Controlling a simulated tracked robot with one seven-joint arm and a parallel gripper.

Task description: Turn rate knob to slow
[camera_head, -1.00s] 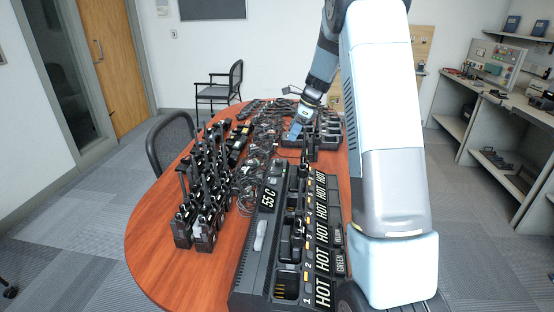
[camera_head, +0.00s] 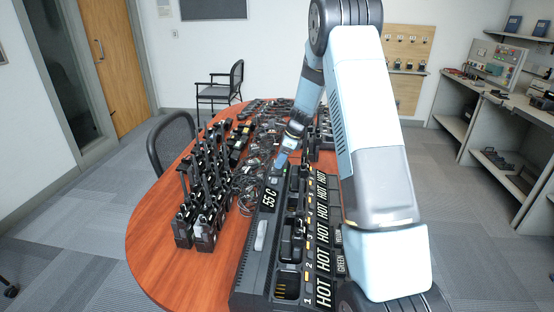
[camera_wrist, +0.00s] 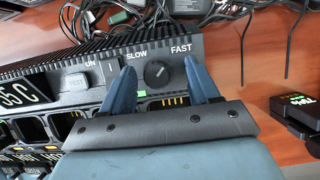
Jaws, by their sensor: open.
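The rate knob (camera_wrist: 157,74) is a round black dial on the charger's panel, between the printed words SLOW and FAST in the wrist view. Its light mark points up and right, toward FAST. My gripper (camera_wrist: 163,82) is open, with one blue finger on each side of the knob in that view. I cannot tell whether the fingers touch it. In the head view my gripper (camera_head: 281,160) is over the far end of the long dark charger (camera_head: 246,262). The knob is not discernible there.
Several radios (camera_head: 203,230) stand on the wooden table (camera_head: 150,235), left of the charger.

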